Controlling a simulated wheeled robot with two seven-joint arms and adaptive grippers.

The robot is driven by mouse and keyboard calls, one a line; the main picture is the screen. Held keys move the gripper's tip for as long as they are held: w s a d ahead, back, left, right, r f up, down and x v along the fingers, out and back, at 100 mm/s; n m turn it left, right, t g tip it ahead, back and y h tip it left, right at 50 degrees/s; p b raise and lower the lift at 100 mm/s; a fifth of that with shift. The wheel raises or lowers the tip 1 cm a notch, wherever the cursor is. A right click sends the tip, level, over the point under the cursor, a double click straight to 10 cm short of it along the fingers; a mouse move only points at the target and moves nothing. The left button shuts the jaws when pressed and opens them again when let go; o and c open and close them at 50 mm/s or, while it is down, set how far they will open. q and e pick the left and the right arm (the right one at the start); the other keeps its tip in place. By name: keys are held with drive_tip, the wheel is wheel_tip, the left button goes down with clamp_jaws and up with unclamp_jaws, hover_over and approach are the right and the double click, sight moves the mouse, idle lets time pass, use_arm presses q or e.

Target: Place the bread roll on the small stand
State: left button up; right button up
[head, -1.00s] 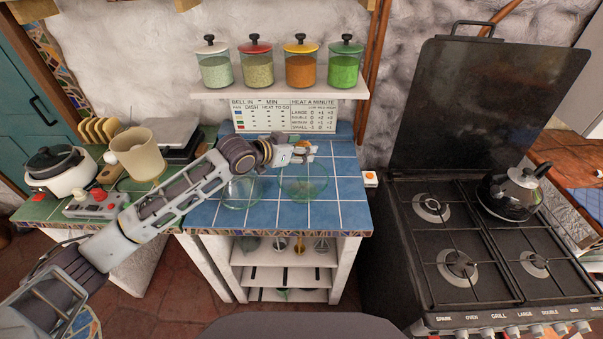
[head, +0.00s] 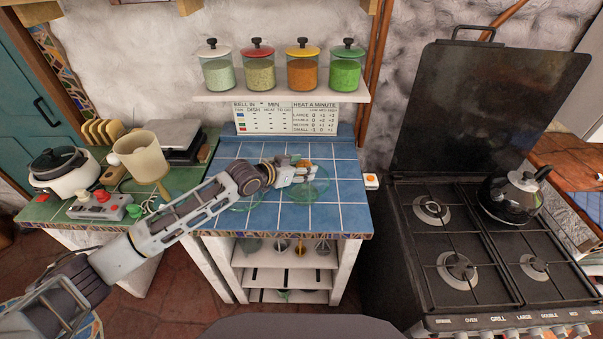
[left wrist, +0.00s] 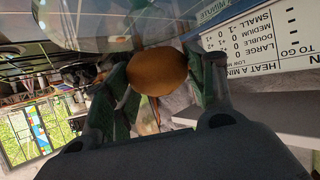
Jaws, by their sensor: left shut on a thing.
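My left gripper (head: 303,172) reaches over the blue tiled counter from the left and is shut on the bread roll. The left wrist view shows the roll (left wrist: 157,70) as a brown oval between the two fingers. In the head view the roll is too small and covered to make out well. A clear greenish glass piece (head: 318,190), perhaps the small stand, is at the gripper, partly hidden by it. I cannot tell whether the roll touches it. My right gripper is not in view.
The blue tiled counter (head: 345,215) has free room in front and to the right. A black stove (head: 455,240) with a kettle (head: 510,195) stands right. A beige jug (head: 143,155) is left.

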sight(301, 175)
use_arm(q)
drive_tip(key=shift+f, duration=1.25)
drive_tip(key=shift+f, duration=0.25)
drive_tip(key=o, duration=1)
drive_tip(key=shift+s+a+r, duration=0.1)
drive_tip(key=shift+r, duration=0.15)
drive_tip(key=b+v, duration=0.1)
drive_tip(key=v, duration=1)
drive_tip(key=shift+s+a+r, duration=0.15)
drive_tip(key=shift+s+a, duration=0.05)
drive_tip(key=shift+s, duration=0.05)
